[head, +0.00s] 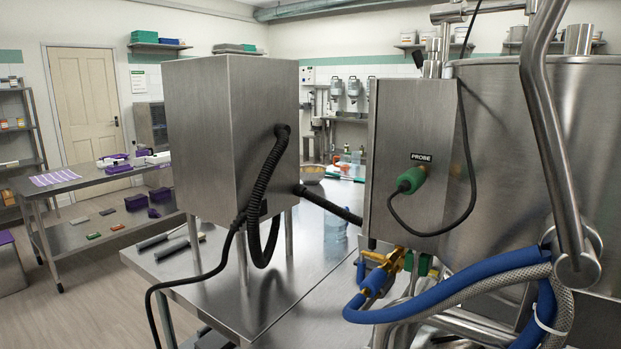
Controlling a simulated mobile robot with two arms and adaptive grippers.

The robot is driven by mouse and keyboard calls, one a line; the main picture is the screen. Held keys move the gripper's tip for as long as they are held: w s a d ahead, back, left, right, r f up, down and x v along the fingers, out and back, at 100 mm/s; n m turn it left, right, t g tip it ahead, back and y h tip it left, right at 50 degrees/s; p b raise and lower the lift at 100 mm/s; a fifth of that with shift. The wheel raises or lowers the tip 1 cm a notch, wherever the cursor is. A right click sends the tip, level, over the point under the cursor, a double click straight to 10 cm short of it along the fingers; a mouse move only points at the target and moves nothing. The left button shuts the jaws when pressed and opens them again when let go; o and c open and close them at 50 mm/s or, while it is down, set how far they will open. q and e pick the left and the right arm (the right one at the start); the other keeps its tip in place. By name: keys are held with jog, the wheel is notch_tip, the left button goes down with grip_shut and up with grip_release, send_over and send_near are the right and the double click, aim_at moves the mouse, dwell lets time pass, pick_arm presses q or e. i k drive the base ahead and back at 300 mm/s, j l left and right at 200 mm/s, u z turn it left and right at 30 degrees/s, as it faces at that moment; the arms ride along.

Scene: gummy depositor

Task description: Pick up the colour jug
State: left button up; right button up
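No thing that I can surely name as the colour jug shows. A pale blue, see-through vessel (336,228) stands on the steel table (295,262), in the gap between the steel box on legs and the probe box. Its upper part and any handle are hard to make out, so I cannot tell if it is the jug. Small coloured containers (346,158) sit farther back, too small to tell apart. Neither of my grippers is in view.
A steel box on legs (215,135) with black hoses and the probe box (412,160) stand close in front. A large steel vessel (500,150) and blue hoses (450,300) fill the right. A side table (75,235) holds purple items at left, with open floor before it.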

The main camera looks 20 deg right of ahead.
aim_at(344, 160)
jog(key=i+j+u, duration=0.35)
jog(key=i+j, duration=0.2)
jog(key=i+j+u, duration=0.35)
jog(key=i+j, duration=0.3)
jog(key=i+j+u, duration=0.35)
jog(key=i, duration=0.3)
jog(key=i+z, duration=0.15)
jog(key=i, duration=0.4)
jog(key=i+j+z, duration=0.1)
jog(key=i, duration=0.5)
jog(key=i+j+z, duration=0.15)
jog(key=i, duration=0.4)
jog(key=i+j+z, duration=0.1)
jog(key=i, duration=0.45)
jog(key=i+l+z, duration=0.25)
jog(key=i+z, duration=0.25)
jog(key=i+l+z, duration=0.15)
jog(key=i+z, duration=0.2)
jog(key=z, duration=0.15)
jog(key=i+j+z, duration=0.1)
jog(key=i+z, duration=0.4)
jog(key=i+j+z, duration=0.25)
jog(key=i+z, duration=0.25)
jog(key=k, duration=0.1)
